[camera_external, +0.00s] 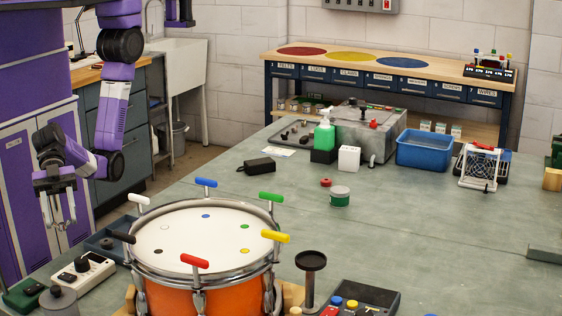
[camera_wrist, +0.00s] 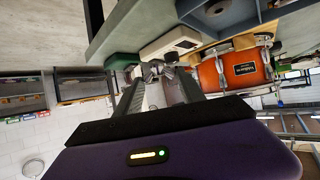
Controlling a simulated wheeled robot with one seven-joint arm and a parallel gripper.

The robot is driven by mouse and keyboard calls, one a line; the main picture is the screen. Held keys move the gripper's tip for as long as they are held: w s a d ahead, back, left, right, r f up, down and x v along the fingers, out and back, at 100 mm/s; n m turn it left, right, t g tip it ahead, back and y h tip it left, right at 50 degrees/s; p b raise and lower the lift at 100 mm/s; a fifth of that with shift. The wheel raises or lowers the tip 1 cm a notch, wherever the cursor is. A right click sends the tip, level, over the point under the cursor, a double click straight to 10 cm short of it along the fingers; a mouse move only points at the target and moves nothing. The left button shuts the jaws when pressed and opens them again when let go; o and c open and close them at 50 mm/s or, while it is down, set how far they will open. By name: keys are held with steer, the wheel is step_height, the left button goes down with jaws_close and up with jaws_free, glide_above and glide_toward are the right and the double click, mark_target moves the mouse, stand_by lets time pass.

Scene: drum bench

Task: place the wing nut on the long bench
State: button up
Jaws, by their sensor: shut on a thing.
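My gripper (camera_external: 57,222) hangs at the left of the external view, fingers downward, beside the left edge of the long grey-green bench (camera_external: 440,225). In the wrist view its fingers (camera_wrist: 162,78) are closed on a small grey metal piece, the wing nut (camera_wrist: 154,69), at their tips. The bench also shows along the top of the wrist view (camera_wrist: 128,20). I cannot tell the exact height of the fingers above the bench.
An orange drum (camera_external: 200,298) with coloured-handled keys stands on the bench near my gripper. A white box with a knob (camera_external: 84,272), a green box (camera_external: 22,294) and a blue-grey tray (camera_external: 108,243) lie left of it. The bench's right middle is clear. A back bench (camera_external: 440,65) has coloured discs.

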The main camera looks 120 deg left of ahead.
mark_target(122, 229)
steer(key=w+a+n+t+y+p, duration=0.1)
steer(key=w+a+n+y+p, duration=0.1)
steer(key=a+n+y+p, duration=0.4)
steer(key=w+a+n+t+y+p, duration=0.1)
steer(key=w+a+t+p, duration=0.15)
steer(key=a+p, duration=0.6)
steer(key=shift+n+g+y, duration=0.3)
steer(key=shift+g, duration=0.15)
steer(key=shift+a+f+b, duration=0.25)
steer(key=shift+f+b, duration=0.75)
steer(key=shift+f, duration=0.1)
steer(key=shift+a+f+b, duration=0.3)
steer(key=shift+f+b, duration=0.65)
steer(key=shift+f, duration=0.1)
steer(key=shift+a+f+b, duration=0.25)
steer(key=shift+f+b, duration=0.75)
steer(key=shift+f, duration=0.1)
steer(key=shift+f+b, duration=0.35)
steer(key=o, duration=1.6)
steer(key=shift+c, duration=0.2)
steer(key=shift+s, duration=0.1)
steer(key=b+v, duration=0.1)
steer(key=v, duration=0.6)
steer(key=shift+s+r, duration=0.15)
steer(key=shift+s, duration=0.15)
